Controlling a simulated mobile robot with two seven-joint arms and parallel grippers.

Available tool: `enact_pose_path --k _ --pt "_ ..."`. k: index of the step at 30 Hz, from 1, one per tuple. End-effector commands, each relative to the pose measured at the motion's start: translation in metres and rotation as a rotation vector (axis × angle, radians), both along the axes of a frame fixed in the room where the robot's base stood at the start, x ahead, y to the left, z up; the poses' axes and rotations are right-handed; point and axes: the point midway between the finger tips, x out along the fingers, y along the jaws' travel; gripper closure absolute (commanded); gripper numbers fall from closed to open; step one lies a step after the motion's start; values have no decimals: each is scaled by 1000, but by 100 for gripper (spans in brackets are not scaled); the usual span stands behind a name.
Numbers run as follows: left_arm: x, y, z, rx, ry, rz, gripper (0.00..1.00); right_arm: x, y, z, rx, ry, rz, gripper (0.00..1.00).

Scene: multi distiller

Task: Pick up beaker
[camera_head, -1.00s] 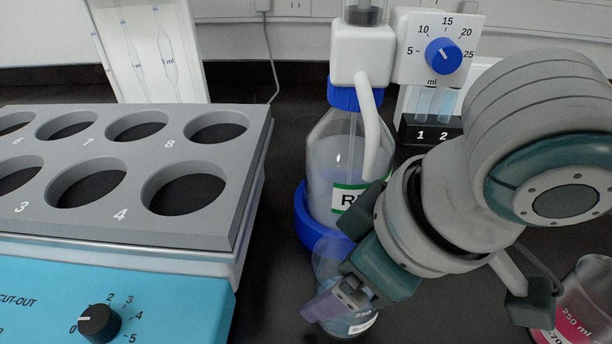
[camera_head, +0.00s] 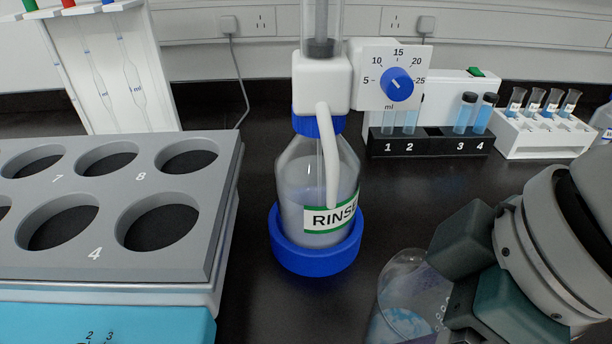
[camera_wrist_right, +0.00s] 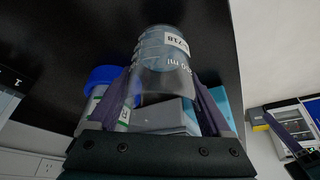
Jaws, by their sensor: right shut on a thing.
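A clear glass beaker (camera_head: 400,285) with bluish contents is at the bottom of the head view, right of the rinse bottle. My right gripper (camera_head: 462,305) is at its right side, its fingertips mostly hidden there. In the wrist view the beaker (camera_wrist_right: 165,62), with a white label and printed markings, sits between the two purple fingers of my right gripper (camera_wrist_right: 164,98), which are shut on it. The beaker's lower part is cut off in the head view, so its height above the bench is hard to tell. My left gripper is not in view.
A rinse bottle (camera_head: 297,190) with a dispenser dial stands in a blue ring (camera_head: 315,258) left of the beaker. A grey block with round holes (camera_head: 205,222) fills the left. Tube racks (camera_head: 430,148) stand behind. Dark bench behind the beaker is clear.

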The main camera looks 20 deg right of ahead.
Motion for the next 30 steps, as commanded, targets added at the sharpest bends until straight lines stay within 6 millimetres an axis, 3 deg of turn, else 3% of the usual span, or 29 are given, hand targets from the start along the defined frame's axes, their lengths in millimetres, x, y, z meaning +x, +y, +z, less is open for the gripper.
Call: enact_pose_path --k 10,15,30 --pt "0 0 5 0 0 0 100 -29 -22 19 -1 2 2 89" --pt "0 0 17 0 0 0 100 -38 -30 27 -2 2 -2 89" --pt "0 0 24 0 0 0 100 -47 -36 32 0 0 1 89"
